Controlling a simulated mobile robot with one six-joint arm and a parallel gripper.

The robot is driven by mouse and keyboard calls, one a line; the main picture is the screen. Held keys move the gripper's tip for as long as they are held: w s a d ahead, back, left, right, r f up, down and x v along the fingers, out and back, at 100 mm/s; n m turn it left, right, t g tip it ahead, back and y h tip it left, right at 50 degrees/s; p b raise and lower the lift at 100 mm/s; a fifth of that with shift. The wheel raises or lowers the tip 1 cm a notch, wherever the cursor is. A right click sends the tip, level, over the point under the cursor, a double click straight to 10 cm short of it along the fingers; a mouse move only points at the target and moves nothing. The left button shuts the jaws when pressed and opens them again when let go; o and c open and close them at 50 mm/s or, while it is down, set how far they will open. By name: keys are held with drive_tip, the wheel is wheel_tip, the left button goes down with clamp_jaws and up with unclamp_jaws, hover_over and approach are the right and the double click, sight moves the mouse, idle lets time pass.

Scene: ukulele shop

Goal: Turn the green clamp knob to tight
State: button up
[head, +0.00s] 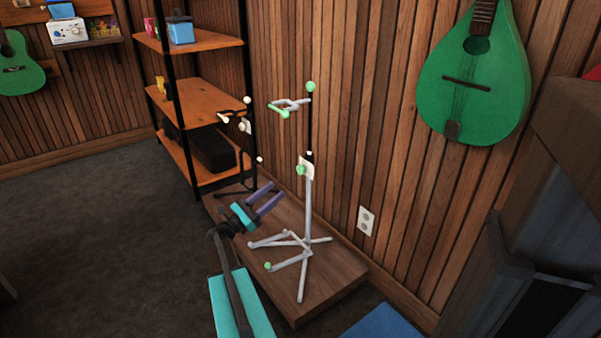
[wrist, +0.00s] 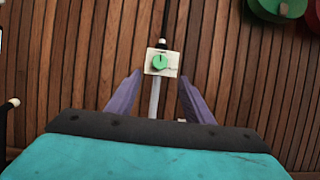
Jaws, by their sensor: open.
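The green clamp knob (head: 300,170) sits on a small cream plate (head: 307,163) on the post of a grey stand (head: 309,215). In the wrist view the round knob (wrist: 160,64) is near the top middle, with its plate (wrist: 149,69) behind it. A small mark shows on the knob, but its setting is too small to read. My gripper (head: 278,190) is open, with its purple fingers below and left of the knob in the head view. In the wrist view my gripper (wrist: 160,78) has its fingers on either side of the post, apart from the knob.
The stand rests on a low wooden platform (head: 345,272) against the panelled wall. A second, dark stand (head: 241,165) is close on the left, before a shelf unit (head: 205,97). A green instrument (head: 475,85) hangs at right. The carpet (head: 90,240) at left is clear.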

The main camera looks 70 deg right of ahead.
sight(299, 172)
drive_tip(key=shift+d, duration=0.1)
drive_tip(key=b+x, duration=0.3)
drive_tip(key=x, duration=0.9)
drive_tip(key=shift+f+b, duration=0.2)
drive_tip(key=shift+b, duration=0.2)
drive_tip(key=shift+x, duration=0.9)
drive_tip(key=c, duration=1)
drive_tip(key=shift+m+g+y, duration=0.7)
drive_tip(key=shift+m, duration=1.6)
